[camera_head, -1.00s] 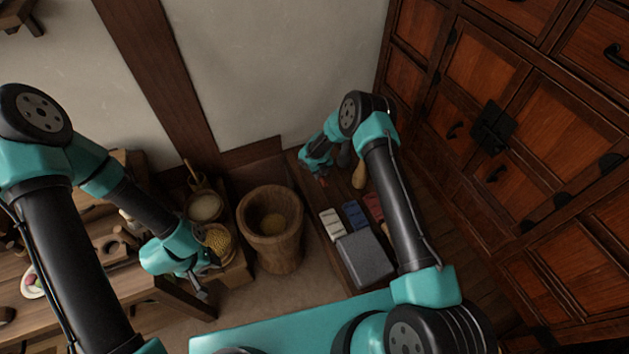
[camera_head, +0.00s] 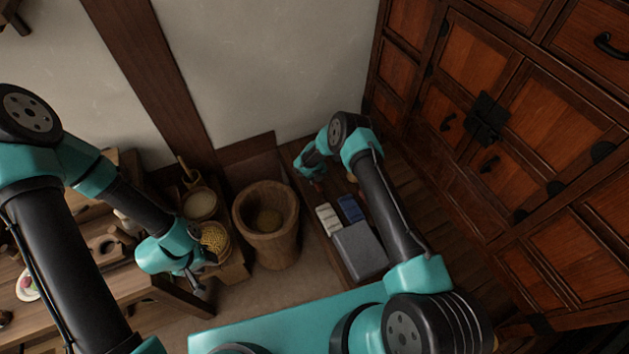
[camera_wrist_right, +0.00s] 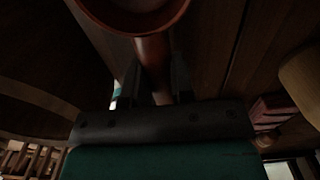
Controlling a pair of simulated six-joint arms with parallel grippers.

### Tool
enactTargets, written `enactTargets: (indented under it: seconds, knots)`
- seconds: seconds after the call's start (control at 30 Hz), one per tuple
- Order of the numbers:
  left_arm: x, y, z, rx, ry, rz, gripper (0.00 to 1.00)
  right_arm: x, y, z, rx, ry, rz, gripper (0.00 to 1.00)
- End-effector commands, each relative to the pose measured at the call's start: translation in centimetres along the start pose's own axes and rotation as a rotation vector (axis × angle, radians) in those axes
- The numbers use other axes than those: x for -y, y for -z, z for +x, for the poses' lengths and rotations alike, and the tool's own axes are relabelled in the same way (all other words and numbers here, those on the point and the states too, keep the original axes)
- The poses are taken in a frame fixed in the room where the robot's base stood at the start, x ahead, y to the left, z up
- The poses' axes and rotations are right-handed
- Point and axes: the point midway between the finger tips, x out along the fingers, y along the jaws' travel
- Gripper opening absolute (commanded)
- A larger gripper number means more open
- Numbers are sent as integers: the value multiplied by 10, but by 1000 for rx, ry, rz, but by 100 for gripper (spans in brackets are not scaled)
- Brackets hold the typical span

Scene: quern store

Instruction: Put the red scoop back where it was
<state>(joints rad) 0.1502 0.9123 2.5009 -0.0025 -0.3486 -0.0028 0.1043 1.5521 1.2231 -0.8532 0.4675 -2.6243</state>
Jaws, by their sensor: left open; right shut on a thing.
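My right gripper (camera_head: 315,177) is near the far end of the low wooden shelf, to the right of the mortar, in the head view. In the right wrist view, its jaws (camera_wrist_right: 154,88) are shut on the handle of the red scoop (camera_wrist_right: 152,52). The scoop's round bowl extends beyond the fingers at the top of that view. In the head view only a small red bit of the scoop (camera_head: 319,186) shows below the gripper. My left gripper (camera_head: 203,291) is open and empty at the lower left, beside the small table's edge.
A wooden mortar (camera_head: 266,244) stands left of the shelf. A grey box (camera_head: 360,250), a white block (camera_head: 328,218) and a blue block (camera_head: 351,208) sit on the shelf. A red block (camera_wrist_right: 272,108) shows in the wrist view. A large cabinet (camera_head: 480,190) bounds the right.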

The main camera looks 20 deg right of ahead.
Motion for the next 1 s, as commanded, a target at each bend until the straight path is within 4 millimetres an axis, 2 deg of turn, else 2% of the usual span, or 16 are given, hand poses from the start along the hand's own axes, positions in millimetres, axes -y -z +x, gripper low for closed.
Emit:
enactTargets:
  seconds: [0.1,0.53,0.57,0.6,0.8,1.0]
  knots:
    - [0,0,0,0,0,0,43,0,0,10,1,0,1,0]
    - [0,0,0,0,0,0,43,0,0,15,0,0,1,0]
    - [0,0,0,0,0,0,43,0,0,15,0,0,0,25]
    - [0,0,0,0,0,0,43,0,0,14,0,0,0,29]
    - [0,0,0,0,0,0,43,0,0,14,0,0,1,48]
    - [0,0,0,0,0,0,43,0,0,14,0,0,1,48]
